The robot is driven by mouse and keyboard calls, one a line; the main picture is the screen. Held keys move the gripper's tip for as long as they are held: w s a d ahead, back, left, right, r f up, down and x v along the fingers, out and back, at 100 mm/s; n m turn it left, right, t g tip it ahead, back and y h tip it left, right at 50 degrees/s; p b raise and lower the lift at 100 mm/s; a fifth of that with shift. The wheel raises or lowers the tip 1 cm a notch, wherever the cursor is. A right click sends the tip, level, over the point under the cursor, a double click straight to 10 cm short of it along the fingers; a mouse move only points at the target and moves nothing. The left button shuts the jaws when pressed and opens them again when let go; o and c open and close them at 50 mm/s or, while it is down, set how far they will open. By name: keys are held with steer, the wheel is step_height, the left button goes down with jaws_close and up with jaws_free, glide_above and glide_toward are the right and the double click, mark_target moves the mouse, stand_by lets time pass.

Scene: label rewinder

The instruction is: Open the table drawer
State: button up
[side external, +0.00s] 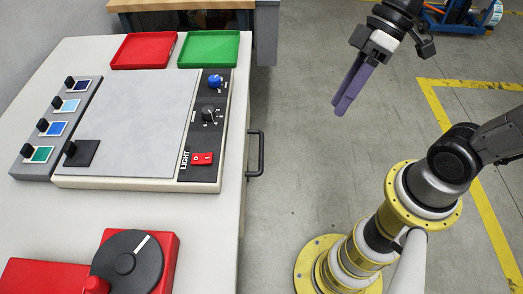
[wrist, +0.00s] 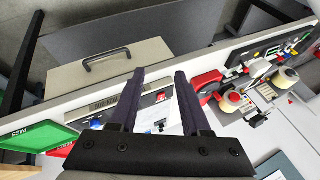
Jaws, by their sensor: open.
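The table (side external: 215,225) is white and fills the left of the side view. The drawer's black bar handle (side external: 255,153) sticks out from the table's right side; the drawer looks flush with that side. In the wrist view the handle (wrist: 107,60) crosses the beige drawer front (wrist: 145,58), left of my fingers. My gripper (side external: 341,105) has purple fingers, spread apart and empty in the wrist view (wrist: 158,74). In the side view it hangs over the open floor, to the right of the handle and apart from it.
On the table are a grey control panel (side external: 140,110) with knobs and a red light switch (side external: 201,158), a red tray (side external: 145,50), a green tray (side external: 208,48) and a red unit with a black dial (side external: 127,262). The floor (side external: 300,150) beside the handle is clear.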

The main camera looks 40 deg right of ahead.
mark_target(261, 151)
steer(key=w+d+f+m+t+y, duration=0.25)
steer(key=w+f+m+y, duration=0.35)
steer(key=w+f, duration=0.6)
steer(key=s+d+f+m+t+y, duration=0.1)
steer(key=d+f+m, duration=0.15)
steer(key=f, duration=0.35)
steer(key=s+d+f+m+t+y, duration=0.1)
steer(key=d+f+m+t, duration=0.1)
steer(key=f+m, duration=0.35)
steer(key=w+a+f, duration=0.1)
steer(key=a, duration=0.3)
steer(key=w+a+f+n, duration=0.1)
steer(key=w+a, duration=0.1)
steer(key=a, duration=0.2)
steer(key=w+a+f+n, duration=0.1)
steer(key=w+a, duration=0.1)
steer(key=a, duration=0.2)
steer(key=shift+w+a+f, duration=0.15)
steer(key=shift+w+f, duration=0.1)
steer(key=shift+f, duration=0.05)
jaws_close()
